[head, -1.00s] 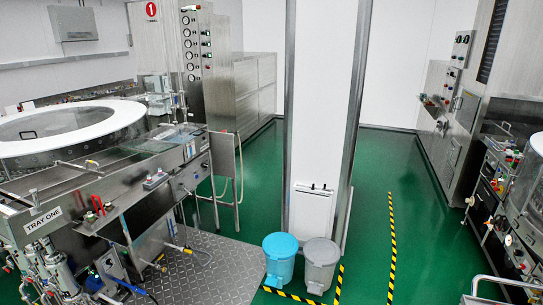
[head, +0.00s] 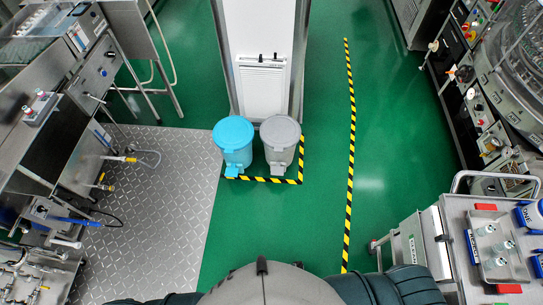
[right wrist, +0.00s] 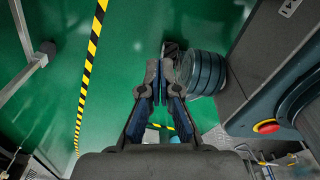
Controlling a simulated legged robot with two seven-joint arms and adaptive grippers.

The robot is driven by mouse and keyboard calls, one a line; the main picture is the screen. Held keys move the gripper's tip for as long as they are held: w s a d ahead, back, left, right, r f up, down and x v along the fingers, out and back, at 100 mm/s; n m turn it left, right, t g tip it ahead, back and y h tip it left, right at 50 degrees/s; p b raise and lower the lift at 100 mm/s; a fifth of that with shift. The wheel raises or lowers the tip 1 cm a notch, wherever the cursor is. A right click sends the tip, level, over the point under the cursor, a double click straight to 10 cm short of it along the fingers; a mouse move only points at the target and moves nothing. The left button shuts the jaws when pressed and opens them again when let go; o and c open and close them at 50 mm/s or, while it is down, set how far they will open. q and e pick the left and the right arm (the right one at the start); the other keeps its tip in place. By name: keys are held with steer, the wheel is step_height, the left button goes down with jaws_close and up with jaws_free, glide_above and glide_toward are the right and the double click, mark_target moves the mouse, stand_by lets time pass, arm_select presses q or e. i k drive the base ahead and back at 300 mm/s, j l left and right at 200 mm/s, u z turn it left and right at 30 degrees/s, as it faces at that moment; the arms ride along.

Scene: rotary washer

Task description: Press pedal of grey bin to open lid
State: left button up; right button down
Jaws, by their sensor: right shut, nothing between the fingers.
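The grey bin (head: 280,145) stands upright on the floor at the foot of the white column, with its lid (head: 280,131) down. Its pedal (head: 278,168) shows low at its front. A blue bin (head: 234,145) with its lid down stands close on its left. My right gripper (right wrist: 165,68) shows in the right wrist view, shut and empty above the green floor. Neither gripper shows in the head view, and my left gripper is not seen.
Yellow-black tape (head: 270,180) runs on the floor in front of the bins, and another strip (head: 350,140) lies to the right. A metal floor plate (head: 160,200) lies at left. A cart (head: 470,235) stands at lower right. Green floor before the bins is clear.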

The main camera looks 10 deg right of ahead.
mark_target(277, 171)
steer(key=i+l+u, duration=0.15)
steer(key=i+u, duration=0.15)
steer(key=i, duration=0.15)
steer(key=i+l+u, duration=0.35)
steer(key=i, duration=0.15)
steer(key=j, duration=0.1)
